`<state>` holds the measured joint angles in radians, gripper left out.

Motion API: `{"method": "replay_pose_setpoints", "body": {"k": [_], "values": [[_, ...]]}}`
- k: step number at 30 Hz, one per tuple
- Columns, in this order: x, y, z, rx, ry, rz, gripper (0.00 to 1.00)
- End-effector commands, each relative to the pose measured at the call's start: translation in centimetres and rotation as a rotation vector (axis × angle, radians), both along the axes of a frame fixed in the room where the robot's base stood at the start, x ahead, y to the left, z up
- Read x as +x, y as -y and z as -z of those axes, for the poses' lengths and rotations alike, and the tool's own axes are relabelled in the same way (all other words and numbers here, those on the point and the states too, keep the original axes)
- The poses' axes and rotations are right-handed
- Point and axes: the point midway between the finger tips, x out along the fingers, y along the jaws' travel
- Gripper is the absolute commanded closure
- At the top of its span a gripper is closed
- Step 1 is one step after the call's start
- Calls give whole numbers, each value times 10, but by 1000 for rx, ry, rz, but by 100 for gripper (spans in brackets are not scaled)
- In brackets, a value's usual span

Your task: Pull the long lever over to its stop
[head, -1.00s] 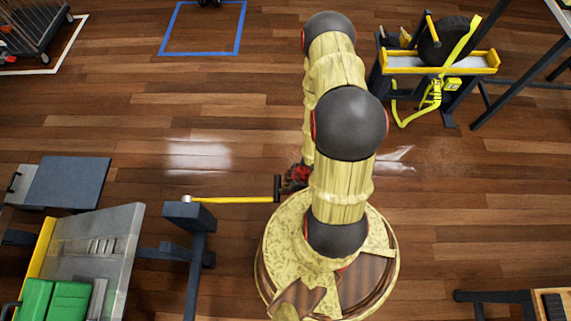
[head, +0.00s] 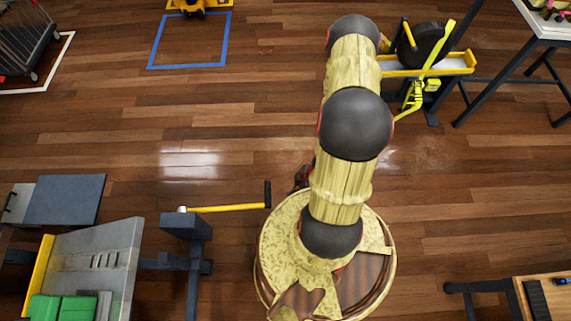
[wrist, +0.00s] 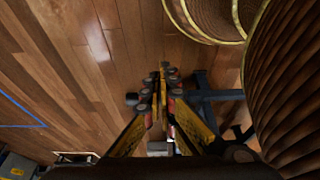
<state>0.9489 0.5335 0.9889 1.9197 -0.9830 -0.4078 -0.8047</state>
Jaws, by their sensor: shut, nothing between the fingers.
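The long lever (head: 225,208) is a yellow bar with a black upright grip (head: 267,194) at its right end. Its left end sits on a dark grey post (head: 187,226), left of my base in the head view. My gripper (wrist: 162,82) shows in the middle of the wrist view, its fingers drawn together with nothing between them. In the head view my arm hides most of it, just right of the grip. A dark knob-like piece (wrist: 131,98) beside the fingers may be the grip; I cannot tell whether they touch.
A grey panel bench (head: 95,260) with green blocks stands at lower left. A yellow-edged stand (head: 430,66) with a black wheel and yellow strap is at upper right. A wooden-topped table (head: 550,295) is at lower right. Open floor (head: 230,110) lies beyond the lever.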

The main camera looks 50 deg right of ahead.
Motion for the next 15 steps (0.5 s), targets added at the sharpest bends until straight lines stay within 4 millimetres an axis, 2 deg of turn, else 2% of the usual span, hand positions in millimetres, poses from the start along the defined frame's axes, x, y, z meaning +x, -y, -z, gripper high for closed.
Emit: {"method": "replay_pose_setpoints", "body": {"k": [6,15], "values": [[-13,14,-5,0,0,2,100],[-17,17,-5,0,0,0,100]]}}
